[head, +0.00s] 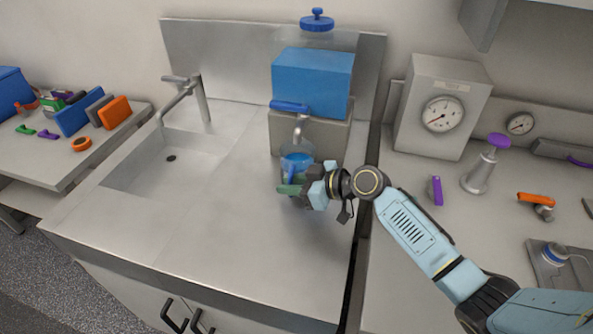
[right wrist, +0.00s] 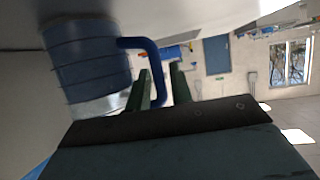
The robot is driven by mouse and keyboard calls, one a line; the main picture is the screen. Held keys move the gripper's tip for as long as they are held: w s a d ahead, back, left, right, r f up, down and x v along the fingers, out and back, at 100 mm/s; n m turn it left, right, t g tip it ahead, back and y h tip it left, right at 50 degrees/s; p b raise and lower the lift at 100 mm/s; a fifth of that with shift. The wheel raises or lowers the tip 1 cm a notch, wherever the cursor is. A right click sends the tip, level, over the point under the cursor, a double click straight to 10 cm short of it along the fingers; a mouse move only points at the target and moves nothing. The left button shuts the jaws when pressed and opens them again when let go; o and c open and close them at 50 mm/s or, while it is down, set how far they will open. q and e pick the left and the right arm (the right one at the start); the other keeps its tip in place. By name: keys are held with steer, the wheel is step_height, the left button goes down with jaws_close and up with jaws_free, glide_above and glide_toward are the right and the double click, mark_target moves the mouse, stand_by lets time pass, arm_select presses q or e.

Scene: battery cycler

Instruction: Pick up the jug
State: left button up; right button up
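The jug (head: 297,162) is a clear bluish vessel with a blue handle. It stands upright on the steel counter under the tap of the blue dispenser. In the right wrist view the jug (right wrist: 88,62) fills the upper left, with its blue handle (right wrist: 152,54) pointing right. My right gripper (head: 294,188) is at the near side of the jug in the head view. In the right wrist view its two dark green fingers (right wrist: 161,88) are apart, with the handle's upright part between them and narrow gaps showing. My left gripper is not in view.
The blue dispenser (head: 312,80) with its tap (head: 299,128) stands right behind and above the jug. A sink (head: 165,165) with a faucet (head: 190,95) is to the left. A gauge box (head: 440,105) stands on the right bench. The counter's front is clear.

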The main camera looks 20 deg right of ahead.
steer(key=shift+c, duration=0.3)
jaws_close()
steer(key=shift+w+r, duration=0.1)
steer(key=shift+r, duration=0.1)
